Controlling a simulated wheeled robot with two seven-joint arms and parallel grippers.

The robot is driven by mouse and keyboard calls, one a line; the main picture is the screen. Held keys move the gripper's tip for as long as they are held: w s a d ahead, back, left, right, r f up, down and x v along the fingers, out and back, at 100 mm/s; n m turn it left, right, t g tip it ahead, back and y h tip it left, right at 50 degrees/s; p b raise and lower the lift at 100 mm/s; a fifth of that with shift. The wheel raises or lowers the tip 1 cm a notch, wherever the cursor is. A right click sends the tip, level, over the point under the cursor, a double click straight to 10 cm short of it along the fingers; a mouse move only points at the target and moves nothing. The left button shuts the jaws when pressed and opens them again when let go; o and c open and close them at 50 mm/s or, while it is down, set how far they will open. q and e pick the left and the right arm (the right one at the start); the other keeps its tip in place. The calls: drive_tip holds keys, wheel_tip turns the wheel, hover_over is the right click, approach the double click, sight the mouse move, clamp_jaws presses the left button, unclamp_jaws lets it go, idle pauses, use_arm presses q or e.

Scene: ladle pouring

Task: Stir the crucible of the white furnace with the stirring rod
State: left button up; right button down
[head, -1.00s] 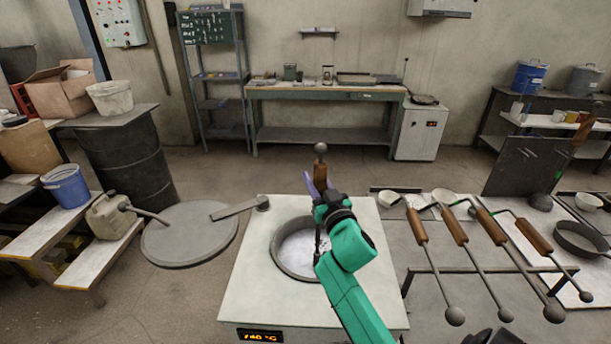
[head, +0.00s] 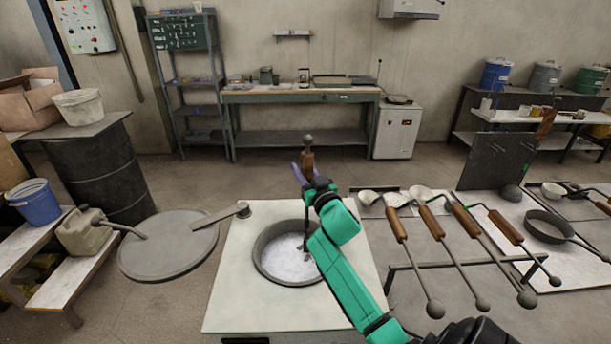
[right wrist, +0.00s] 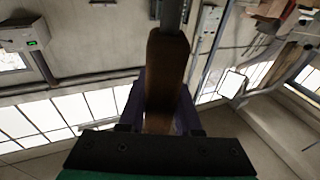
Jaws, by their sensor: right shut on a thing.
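The white furnace (head: 228,290) stands in front of me with its round crucible (head: 262,262) open in the top. The crucible holds pale, grainy-looking contents. My right gripper (head: 306,177) is above the crucible's far side, shut on the brown wooden handle of the stirring rod (head: 308,160). The rod is about upright, with a ball at its top end; its lower part comes down over the crucible and is partly hidden by my arm. Whether its tip touches the contents I cannot tell. The handle also fills the middle of the right wrist view (right wrist: 165,75). My left gripper is not in view.
A round grey lid (head: 165,245) with an arm sits left of the furnace. Several wooden-handled ladles (head: 430,222) lie on a rack at the right, near my arm. A jerrycan (head: 80,232) and blue bucket (head: 34,201) stand at the left.

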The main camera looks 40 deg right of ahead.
drive_tip(key=w+a+b, duration=0.2)
drive_tip(key=w+a, duration=0.2)
drive_tip(key=a, duration=0.1)
drive_tip(key=shift+w+r, duration=0.15)
idle(0.3)
wheel_tip(320, 180, up, 16)
drive_tip(key=p, duration=1.2)
idle(0.5)
drive_tip(key=shift+a, duration=0.1)
idle(0.4)
